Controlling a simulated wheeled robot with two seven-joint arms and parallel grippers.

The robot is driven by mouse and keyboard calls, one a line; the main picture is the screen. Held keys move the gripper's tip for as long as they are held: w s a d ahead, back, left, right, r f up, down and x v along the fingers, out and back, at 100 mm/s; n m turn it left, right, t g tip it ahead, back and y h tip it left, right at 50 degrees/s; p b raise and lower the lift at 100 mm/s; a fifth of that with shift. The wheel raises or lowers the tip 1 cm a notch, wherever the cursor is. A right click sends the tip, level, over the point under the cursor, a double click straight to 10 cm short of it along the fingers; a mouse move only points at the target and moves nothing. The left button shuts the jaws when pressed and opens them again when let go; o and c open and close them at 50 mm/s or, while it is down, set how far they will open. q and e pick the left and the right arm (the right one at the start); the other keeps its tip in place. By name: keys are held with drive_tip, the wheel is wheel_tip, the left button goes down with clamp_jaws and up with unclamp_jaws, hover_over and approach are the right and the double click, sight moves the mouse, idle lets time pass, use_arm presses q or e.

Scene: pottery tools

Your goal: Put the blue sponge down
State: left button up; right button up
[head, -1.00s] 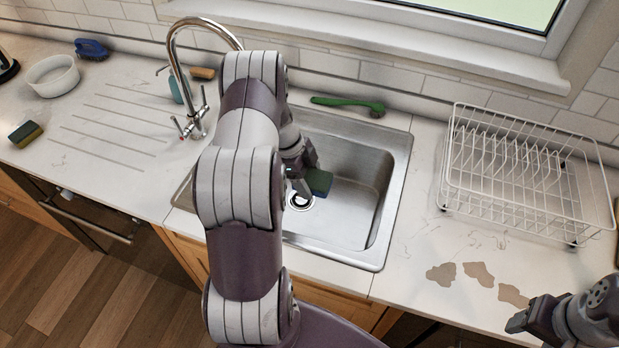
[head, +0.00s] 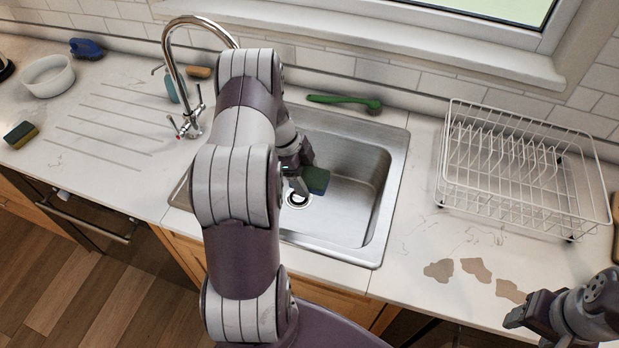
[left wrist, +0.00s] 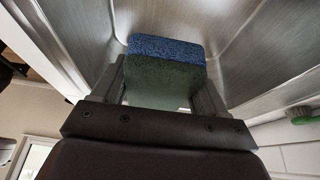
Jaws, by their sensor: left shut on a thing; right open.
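The blue sponge (head: 317,180) has a green side and shows over the sink basin in the head view. In the left wrist view the sponge (left wrist: 165,50) sits between the two fingers, its blue layer above the green one. My left gripper (head: 303,182) is shut on it, with the steel sink (head: 350,215) around and below. I cannot tell whether the sponge touches the sink floor. My left arm hides part of the sink. My right gripper (head: 519,312) is open and empty over the counter at the lower right.
A chrome tap (head: 170,50) stands behind the sink's left side. A green brush (head: 345,102) lies behind the basin. A white dish rack (head: 520,200) stands to the right, near brown stains (head: 475,269). Another sponge (head: 21,134) and a white bowl (head: 48,77) are at the far left.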

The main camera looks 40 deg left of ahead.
idle(0.8)
use_arm(q)
drive_tip(key=shift+w+a+n, duration=0.1)
drive_tip(key=shift+a+n, duration=0.1)
drive_tip(key=shift+n, duration=0.4)
drive_tip(key=n, duration=0.1)
drive_tip(key=a+f+n+t+y, duration=0.1)
drive_tip(key=n, duration=0.1)
drive_tip(key=n+t, duration=0.1)
drive_tip(key=n, duration=0.1)
drive_tip(key=shift+w+a+f, duration=0.2)
drive_tip(key=shift+a, duration=0.1)
drive_tip(key=shift+w+f+n+t+y, duration=0.15)
drive_tip(key=shift+n+y, duration=0.15)
drive_tip(key=shift+n, duration=0.3)
drive_tip(key=shift+s+f+n+t+y, duration=0.15)
drive_tip(key=shift+n+y, duration=0.15)
drive_tip(key=shift+n, duration=0.3)
drive_tip(key=shift+w+d+n+y, duration=0.2)
drive_tip(key=shift+n+y, duration=0.1)
drive_tip(key=shift+n, duration=0.7)
drive_tip(key=w+d+r+n, duration=0.1)
drive_tip(key=d+n, duration=0.1)
drive_tip(key=d, duration=0.7)
drive_tip(key=d+r+n+y, duration=0.1)
drive_tip(key=d+r, duration=0.1)
drive_tip(key=d, duration=0.8)
drive_tip(key=shift+w+n+t+y+b, duration=0.3)
drive_tip(key=shift+w+n, duration=0.1)
